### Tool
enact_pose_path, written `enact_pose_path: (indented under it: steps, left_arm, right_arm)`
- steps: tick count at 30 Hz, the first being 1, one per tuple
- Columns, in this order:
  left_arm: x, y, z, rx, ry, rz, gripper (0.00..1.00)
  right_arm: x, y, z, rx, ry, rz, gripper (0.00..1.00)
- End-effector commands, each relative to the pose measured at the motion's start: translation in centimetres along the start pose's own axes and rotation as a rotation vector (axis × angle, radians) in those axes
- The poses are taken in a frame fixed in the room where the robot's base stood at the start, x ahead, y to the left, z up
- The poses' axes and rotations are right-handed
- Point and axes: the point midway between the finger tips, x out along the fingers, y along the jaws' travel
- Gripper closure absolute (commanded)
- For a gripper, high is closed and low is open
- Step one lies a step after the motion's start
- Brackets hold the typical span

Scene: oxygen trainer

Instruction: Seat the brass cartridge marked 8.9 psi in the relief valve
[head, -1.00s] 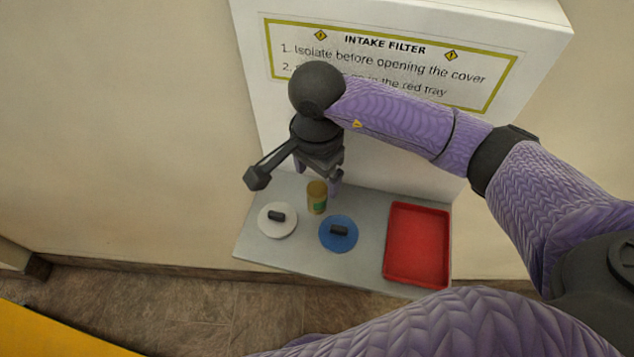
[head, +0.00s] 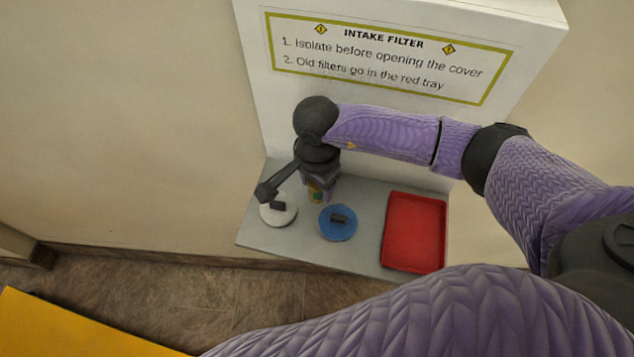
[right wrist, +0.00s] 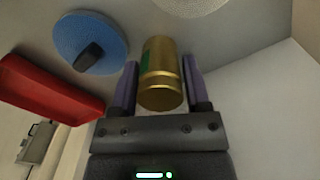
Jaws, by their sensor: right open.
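A brass cartridge (head: 314,194) with a green label stands upright on the grey shelf, mostly hidden under my right gripper in the head view. In the right wrist view the brass cartridge (right wrist: 160,75) lies between the two purple fingers of my right gripper (right wrist: 160,88). The fingers are open, with a gap on each side of it. In the head view my right gripper (head: 319,188) points down over the cartridge. The marking on the green label is too small to read. I do not see a relief valve. My left gripper is not in view.
On the grey shelf (head: 365,255) are a white round cover (head: 281,220) and a blue round cover (head: 338,229), each with a dark handle. A red tray (head: 414,232) lies at the right. A white panel (head: 370,97) titled INTAKE FILTER rises behind.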

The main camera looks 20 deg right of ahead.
Motion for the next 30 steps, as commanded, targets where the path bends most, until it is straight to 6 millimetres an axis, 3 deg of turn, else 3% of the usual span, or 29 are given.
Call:
enact_pose_path:
  steps: [3, 9, 15, 18, 26, 30]
  left_arm:
    - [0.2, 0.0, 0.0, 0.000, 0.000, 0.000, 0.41]
    - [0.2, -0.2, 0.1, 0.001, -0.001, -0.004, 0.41]
    - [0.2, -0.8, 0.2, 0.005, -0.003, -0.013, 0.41]
    - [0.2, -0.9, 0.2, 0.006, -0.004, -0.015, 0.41]
    - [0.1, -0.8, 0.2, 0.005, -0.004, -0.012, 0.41]
    - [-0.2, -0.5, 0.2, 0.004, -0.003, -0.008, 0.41]
  right_arm:
    - [1.2, 0.1, -0.1, 0.001, 0.001, 0.001, 0.40]
    - [1.2, 0.0, -0.1, 0.000, 0.001, 0.000, 0.42]
    - [1.2, 0.0, -0.1, 0.000, 0.001, 0.000, 0.84]
    - [1.2, 0.0, -0.1, 0.000, 0.001, 0.000, 1.00]
    - [1.1, 0.0, -0.1, 0.000, 0.001, -0.001, 1.00]
    - [-0.9, -0.1, -0.1, 0.000, 0.002, -0.005, 1.00]
